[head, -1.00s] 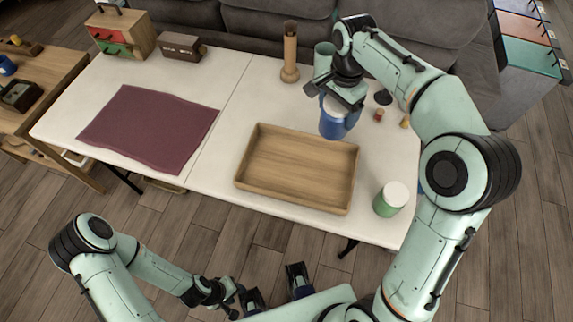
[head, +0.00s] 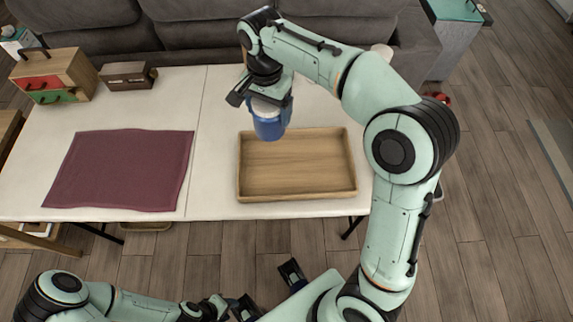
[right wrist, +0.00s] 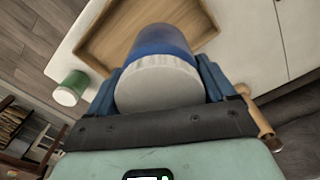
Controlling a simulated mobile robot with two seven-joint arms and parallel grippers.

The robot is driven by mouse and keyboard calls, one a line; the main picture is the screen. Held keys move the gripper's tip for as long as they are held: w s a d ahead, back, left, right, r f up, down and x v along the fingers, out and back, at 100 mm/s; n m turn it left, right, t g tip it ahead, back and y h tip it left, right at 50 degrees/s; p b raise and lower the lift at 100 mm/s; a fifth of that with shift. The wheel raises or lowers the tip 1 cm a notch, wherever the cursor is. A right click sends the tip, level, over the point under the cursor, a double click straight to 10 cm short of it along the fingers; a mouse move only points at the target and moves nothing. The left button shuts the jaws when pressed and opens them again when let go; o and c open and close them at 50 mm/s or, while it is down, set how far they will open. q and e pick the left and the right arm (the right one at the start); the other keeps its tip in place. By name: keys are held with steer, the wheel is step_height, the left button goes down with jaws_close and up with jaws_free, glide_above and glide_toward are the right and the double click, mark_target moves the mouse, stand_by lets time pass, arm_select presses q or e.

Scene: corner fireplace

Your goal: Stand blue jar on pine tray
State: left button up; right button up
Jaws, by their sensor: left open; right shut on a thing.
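The blue jar (head: 268,124) has a white lid (right wrist: 160,86) and is upright in the head view. My right gripper (head: 266,101) is shut around it from above, with a finger on each side in the right wrist view (right wrist: 160,72). The pine tray (head: 300,195) is a shallow wooden rectangle on the white table. The jar shows over the tray's back left part; I cannot tell whether its base touches the tray floor. The tray also shows beyond the jar in the right wrist view (right wrist: 100,38). My left gripper (head: 268,290) is open and empty, below the table's front edge.
A maroon cloth (head: 122,170) lies left of the tray. A small drawer box (head: 55,75) and a dark brown box (head: 128,75) stand at the back left. A green jar (right wrist: 70,87) with a white lid stands beside the tray. The visible tray floor is empty.

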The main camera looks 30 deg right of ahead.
mark_target(270, 130)
arm_select(q)
steer(key=f+b, duration=0.1)
steer(key=s+f+b, duration=0.1)
steer(key=f, duration=0.1)
steer(key=shift+b, duration=0.4)
arm_select(e)
step_height(270, 130, down, 20)
arm_select(q)
steer(key=shift+s+f, duration=0.1)
arm_select(e)
steer(key=shift+f, duration=0.1)
steer(key=o, duration=1)
steer(key=shift+r, duration=0.2)
step_height(270, 130, up, 12)
steer(key=shift+f+p, duration=0.1)
steer(key=shift+p, duration=0.6)
arm_select(q)
steer(key=shift+w+r, duration=0.3)
steer(key=shift+r, duration=0.55)
